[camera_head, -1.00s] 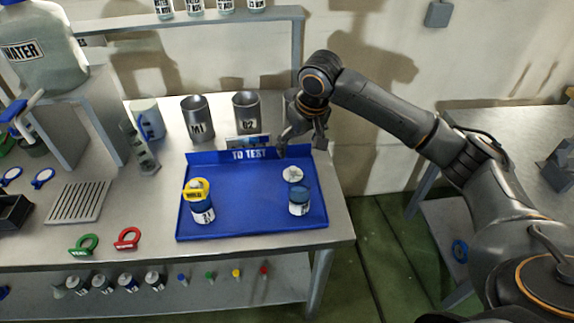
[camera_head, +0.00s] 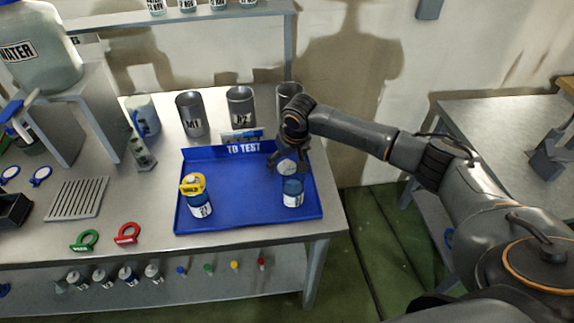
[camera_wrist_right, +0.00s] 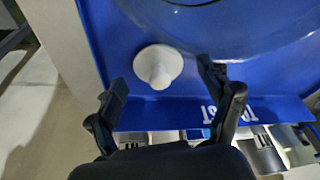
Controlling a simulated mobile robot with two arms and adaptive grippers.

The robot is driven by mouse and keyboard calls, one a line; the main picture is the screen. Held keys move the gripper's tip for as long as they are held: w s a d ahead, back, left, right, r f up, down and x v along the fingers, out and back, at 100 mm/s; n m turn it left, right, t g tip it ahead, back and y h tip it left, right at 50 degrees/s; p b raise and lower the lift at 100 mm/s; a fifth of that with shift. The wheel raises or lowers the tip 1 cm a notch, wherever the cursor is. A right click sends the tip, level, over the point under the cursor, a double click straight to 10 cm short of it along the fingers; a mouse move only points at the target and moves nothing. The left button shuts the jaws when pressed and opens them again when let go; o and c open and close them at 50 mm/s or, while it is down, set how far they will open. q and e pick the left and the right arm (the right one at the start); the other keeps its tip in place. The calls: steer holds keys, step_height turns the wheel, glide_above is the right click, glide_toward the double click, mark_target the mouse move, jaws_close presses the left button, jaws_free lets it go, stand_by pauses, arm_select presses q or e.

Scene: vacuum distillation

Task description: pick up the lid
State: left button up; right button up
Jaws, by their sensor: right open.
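The white lid (camera_head: 287,167) lies on the blue tray (camera_head: 245,212), near its back right, just behind an open-looking blue labelled jar (camera_head: 293,193). In the right wrist view the lid (camera_wrist_right: 158,65) is round with a raised knob facing the camera. My right gripper (camera_head: 289,162) is open and reaches down over the lid. In the wrist view its two fingers (camera_wrist_right: 160,78) stand on either side of the lid, with gaps showing; I cannot tell their exact height above it. The jar's clear rim (camera_wrist_right: 215,45) is close to one finger. My left gripper is out of view.
A jar with a yellow ring (camera_head: 193,183) stands at the tray's left. The tray's raised back wall reads "TO TEST" (camera_head: 243,148). Metal cups (camera_head: 241,106) stand behind it. Green (camera_head: 84,240) and red (camera_head: 127,233) rings lie left of the tray. The tray's middle is clear.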

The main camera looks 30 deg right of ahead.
steer(key=c, duration=1)
